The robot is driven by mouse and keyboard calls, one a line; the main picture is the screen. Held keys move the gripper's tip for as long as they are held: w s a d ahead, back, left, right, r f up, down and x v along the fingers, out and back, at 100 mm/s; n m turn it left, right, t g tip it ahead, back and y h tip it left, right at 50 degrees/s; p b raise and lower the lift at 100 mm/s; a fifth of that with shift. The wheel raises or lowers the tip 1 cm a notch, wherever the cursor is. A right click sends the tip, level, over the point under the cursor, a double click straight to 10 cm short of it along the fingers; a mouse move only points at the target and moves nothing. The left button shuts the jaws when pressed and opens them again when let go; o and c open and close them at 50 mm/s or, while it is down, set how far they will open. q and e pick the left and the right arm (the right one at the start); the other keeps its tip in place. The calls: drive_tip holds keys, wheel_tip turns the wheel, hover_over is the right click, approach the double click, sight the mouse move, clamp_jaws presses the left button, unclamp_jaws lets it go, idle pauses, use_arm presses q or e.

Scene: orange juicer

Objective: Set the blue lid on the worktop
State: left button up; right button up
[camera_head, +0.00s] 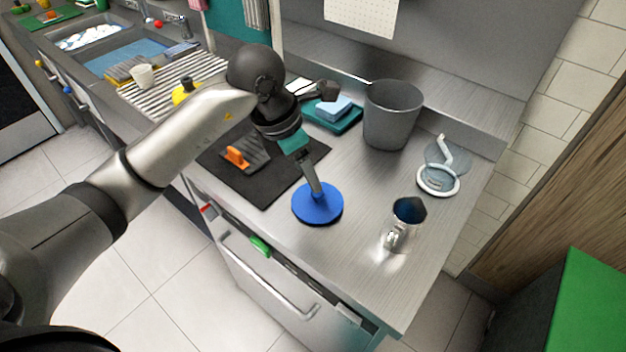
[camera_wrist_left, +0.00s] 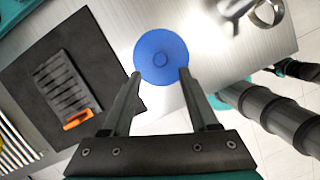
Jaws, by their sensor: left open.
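The blue lid (camera_head: 317,207) is a flat round disc with a small central knob. It appears to lie flat on the steel worktop (camera_head: 375,283), beside the dark mat's corner and near the front edge. My left gripper (camera_head: 316,192) comes down over the lid, its fingers pointing at the lid's middle. In the left wrist view the two fingers (camera_wrist_left: 160,73) are apart, and the lid (camera_wrist_left: 160,50) with its knob shows between and beyond their tips. Whether the fingertips touch the lid is not clear. My right gripper is not clearly seen.
A steel jug (camera_head: 404,225) stands right of the lid. Behind it lies a clear juicer-like part with a white ring (camera_head: 438,181). A grey bin (camera_head: 391,115) stands at the back. Worktop between lid and jug is free.

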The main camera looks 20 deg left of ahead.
use_arm(q)
drive_tip(key=v, duration=0.5)
drive_tip(key=shift+a+r, duration=0.1)
drive_tip(key=shift+r, duration=0.1)
